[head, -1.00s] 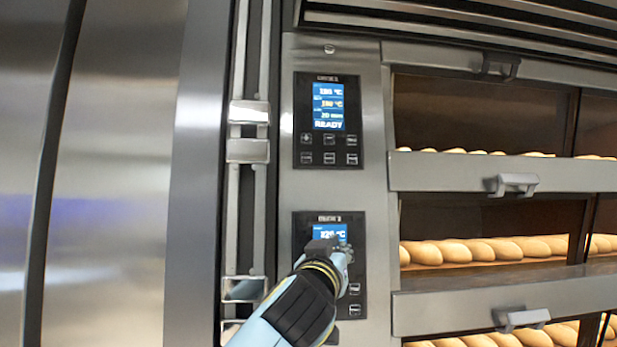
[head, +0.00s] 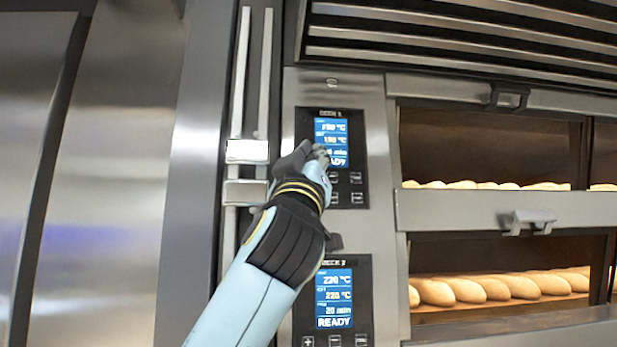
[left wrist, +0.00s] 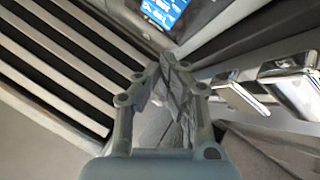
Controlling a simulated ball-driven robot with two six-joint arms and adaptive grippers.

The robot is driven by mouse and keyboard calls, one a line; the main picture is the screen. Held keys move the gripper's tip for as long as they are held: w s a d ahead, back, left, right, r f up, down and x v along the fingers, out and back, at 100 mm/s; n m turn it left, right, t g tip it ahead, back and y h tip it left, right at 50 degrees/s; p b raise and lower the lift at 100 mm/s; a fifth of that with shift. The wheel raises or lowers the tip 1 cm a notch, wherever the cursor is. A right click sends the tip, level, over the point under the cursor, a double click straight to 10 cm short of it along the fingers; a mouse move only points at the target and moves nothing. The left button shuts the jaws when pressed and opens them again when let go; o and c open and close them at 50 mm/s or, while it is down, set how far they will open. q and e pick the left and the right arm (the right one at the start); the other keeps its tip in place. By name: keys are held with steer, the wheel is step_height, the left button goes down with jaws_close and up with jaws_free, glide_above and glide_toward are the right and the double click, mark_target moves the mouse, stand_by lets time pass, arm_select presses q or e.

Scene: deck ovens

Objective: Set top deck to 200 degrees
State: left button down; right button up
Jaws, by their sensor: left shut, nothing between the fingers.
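The top deck's control panel (head: 357,133) is a black plate with a lit blue screen (head: 331,133) on the steel oven front. The screen's top line reads about 190 °C, blurred, and the line under it about 190 °C. My left gripper (head: 318,152) is shut and empty in front of this panel's lower left. It hides the left buttons and part of the lower screen lines; the right-hand buttons (head: 356,178) show. In the left wrist view the closed fingers (left wrist: 170,72) point toward the blue screen (left wrist: 163,10) at the top. Contact cannot be told. My right gripper is out of view.
A second deck panel (head: 365,295) below reads 220 °C, 220 °C, 20 min, READY. Deck doors with handles (head: 530,220) and loaves (head: 495,288) are at right. Steel vertical rails with brackets (head: 245,192) stand left of the panels. Vent slats (head: 450,35) run above.

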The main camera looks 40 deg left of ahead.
arm_select(q)
steer(key=w+a+b, duration=0.2)
steer(key=w+a, duration=0.3)
steer(key=a, duration=0.2)
steer(key=shift+w+b, duration=0.3)
stand_by(0.4)
steer(key=shift+d, duration=0.1)
stand_by(0.8)
steer(key=shift+w+a+b, duration=0.3)
steer(key=shift+a+b, duration=0.05)
steer(key=shift+b, duration=0.25)
